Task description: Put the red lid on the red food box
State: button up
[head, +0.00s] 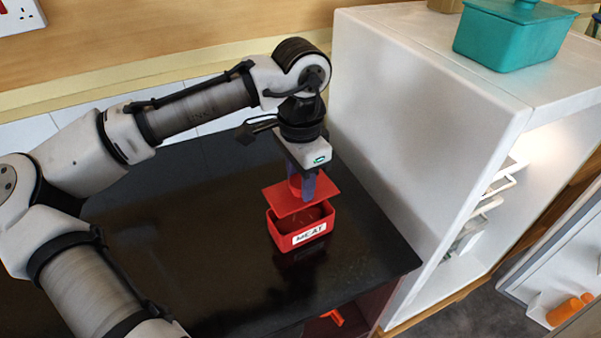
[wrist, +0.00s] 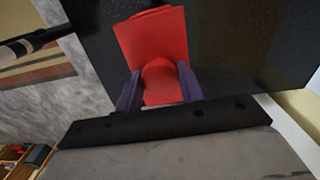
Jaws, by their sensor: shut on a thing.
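The red food box (head: 285,240), labelled MEAT, sits on the black tabletop with its open top partly showing. The red lid (head: 283,203) is held just above the box, roughly level but turned a little and shifted to the left and back of the rim. My gripper (head: 302,190) points down and is shut on the lid's raised handle. In the wrist view the two purple fingers (wrist: 158,88) grip either side of the rounded red handle, with the lid (wrist: 155,40) spread beyond them. I cannot make out the box in the wrist view.
The black tabletop (head: 190,240) is clear around the box. A white fridge-like cabinet (head: 420,120) stands close on the right, with a teal lidded box (head: 505,40) on top. Its shelved interior shows at the right.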

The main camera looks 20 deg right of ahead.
jog(key=shift+f+b, duration=1.2)
jog(key=shift+f, duration=1.4)
jog(key=shift+f, duration=0.25)
jog(key=o, duration=1)
jog(key=shift+r, duration=0.1)
notch_tip(320, 180, up, 14)
jog(key=shift+f+b, duration=0.2)
jog(key=shift+b, duration=0.15)
jog(key=shift+s, duration=0.1)
